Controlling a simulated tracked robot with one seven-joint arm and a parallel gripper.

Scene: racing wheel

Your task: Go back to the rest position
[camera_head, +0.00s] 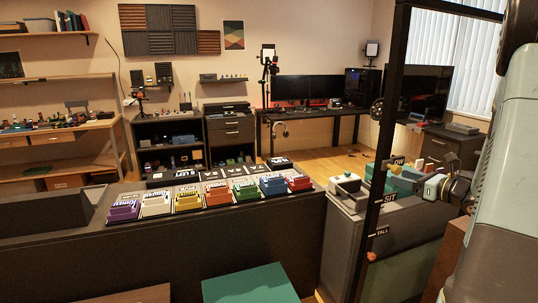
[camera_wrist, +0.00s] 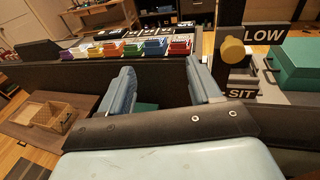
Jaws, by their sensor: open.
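My gripper (camera_wrist: 162,88) shows in the wrist view with its two pale blue fingers spread wide apart. Nothing is between them. Beyond the fingertips stands a dark counter with a row of coloured pedal-like boxes (camera_wrist: 131,49), apart from the fingers. In the head view my pale arm fills the right edge, and I cannot clearly make out the fingers there. A yellow round knob (camera_wrist: 232,50) stands to the right of the fingers in the wrist view, near the signs LOW (camera_wrist: 264,35) and SIT (camera_wrist: 241,93).
A black upright post (camera_head: 385,150) stands close to my arm. The dark counter (camera_head: 180,250) crosses the front, with a green block (camera_head: 250,285) before it. A wicker basket (camera_wrist: 55,117) lies at left in the wrist view. A monitor desk (camera_head: 315,112) stands behind open floor.

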